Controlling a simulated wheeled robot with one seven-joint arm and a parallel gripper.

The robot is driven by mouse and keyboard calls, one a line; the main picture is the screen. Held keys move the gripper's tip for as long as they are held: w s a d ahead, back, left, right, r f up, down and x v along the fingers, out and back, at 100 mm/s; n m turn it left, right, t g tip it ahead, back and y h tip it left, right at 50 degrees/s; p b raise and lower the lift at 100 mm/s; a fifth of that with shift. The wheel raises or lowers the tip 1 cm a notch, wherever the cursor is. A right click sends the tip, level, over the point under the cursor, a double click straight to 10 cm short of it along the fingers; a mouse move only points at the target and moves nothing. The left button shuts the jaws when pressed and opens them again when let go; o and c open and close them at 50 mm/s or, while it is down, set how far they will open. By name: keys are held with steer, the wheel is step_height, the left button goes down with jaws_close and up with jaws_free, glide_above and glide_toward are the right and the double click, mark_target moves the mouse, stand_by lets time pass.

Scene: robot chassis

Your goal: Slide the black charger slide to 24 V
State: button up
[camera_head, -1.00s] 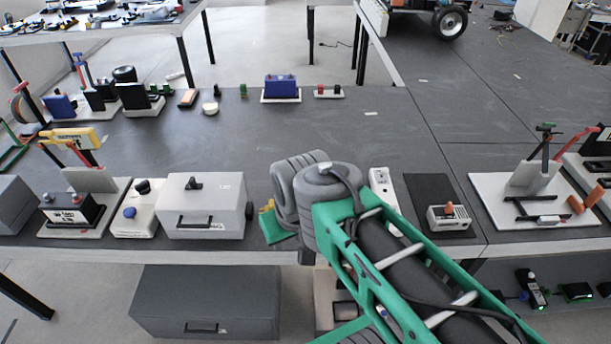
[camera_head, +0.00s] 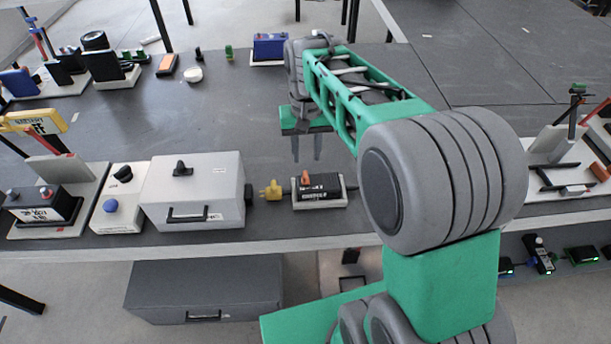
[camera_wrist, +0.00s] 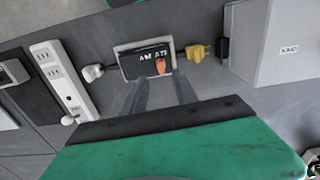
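The black charger (camera_head: 322,189) sits in a pale base on the table's front part, with an orange slide knob (camera_head: 306,177) standing up from it. In the wrist view the charger (camera_wrist: 137,66) lies just ahead of my fingers, with the orange knob (camera_wrist: 160,66) toward its right end. The white lettering on it is too small to read. My gripper (camera_head: 306,148) points down behind and above the charger in the head view. Its two fingers are apart with nothing between them; they also show in the wrist view (camera_wrist: 160,93). They look clear of the knob.
A yellow plug (camera_head: 270,189) and a grey box (camera_head: 195,190) stand left of the charger in the head view. In the wrist view a white plug (camera_wrist: 93,72) and a white power strip (camera_wrist: 62,80) lie on its other side. The table behind is mostly clear.

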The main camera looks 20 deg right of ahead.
mark_target(306, 173)
steer(key=shift+w+f, duration=0.35)
steer(key=shift+f, duration=0.4)
step_height(306, 173, down, 7)
steer(key=shift+r, duration=0.1)
jaws_close()
stand_by(0.9)
